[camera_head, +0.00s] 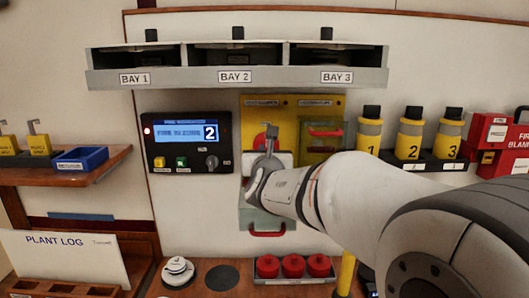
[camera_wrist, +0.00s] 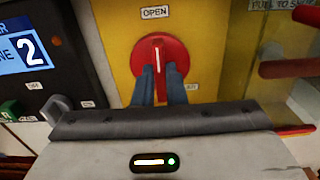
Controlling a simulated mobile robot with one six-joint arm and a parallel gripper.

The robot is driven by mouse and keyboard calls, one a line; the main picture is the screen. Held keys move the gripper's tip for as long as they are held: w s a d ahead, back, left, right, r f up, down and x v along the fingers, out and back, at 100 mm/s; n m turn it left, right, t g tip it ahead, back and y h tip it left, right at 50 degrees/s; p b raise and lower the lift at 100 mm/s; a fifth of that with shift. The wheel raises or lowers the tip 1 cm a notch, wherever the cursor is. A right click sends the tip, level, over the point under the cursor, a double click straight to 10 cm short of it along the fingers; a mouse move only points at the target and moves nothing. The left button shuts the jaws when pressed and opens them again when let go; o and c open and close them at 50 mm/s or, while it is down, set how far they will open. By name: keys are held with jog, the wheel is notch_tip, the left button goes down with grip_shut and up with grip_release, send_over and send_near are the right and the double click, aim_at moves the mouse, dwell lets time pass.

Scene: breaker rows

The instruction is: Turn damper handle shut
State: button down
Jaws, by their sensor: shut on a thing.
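The damper handle (camera_wrist: 157,58) is a red round knob with a white pointer line on a yellow panel (camera_wrist: 115,40). In the wrist view its pointer stands about upright, toward the OPEN label (camera_wrist: 155,12) above it. A second small label sits at its lower right, hard to read. My gripper (camera_wrist: 160,72) has its two dark fingers on either side of the handle's lower grip and is shut on it. In the head view my gripper (camera_head: 268,148) is at the yellow panel's left half and covers most of the red knob (camera_head: 262,140).
A black control panel (camera_head: 218,125) with a screen showing 2 is close on the left. A clear cover with a red handle (camera_head: 325,131) is close on the right. Above hangs a grey three-bay shelf (camera_head: 185,76); yellow cylinders (camera_head: 409,140) stand at right.

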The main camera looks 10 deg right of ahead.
jog(key=shift+f+b, duration=0.1)
jog(key=shift+b, duration=0.2)
jog(key=m+b, duration=0.1)
jog(key=b, duration=0.1)
jog(key=m+b, duration=0.1)
jog(key=b, duration=0.2)
jog(key=shift+f+m, duration=0.25)
jog(key=shift+m, duration=0.05)
jog(key=m+b, duration=0.4)
jog(key=b, duration=0.2)
jog(key=m+b, duration=0.5)
jog(key=m, duration=0.1)
jog(key=shift+r+b, duration=0.15)
jog(key=shift+b, duration=0.15)
jog(key=m+b, duration=0.4)
jog(key=m, duration=0.1)
jog(key=shift+r, duration=0.15)
jog(key=c, duration=1.5)
grip_release()
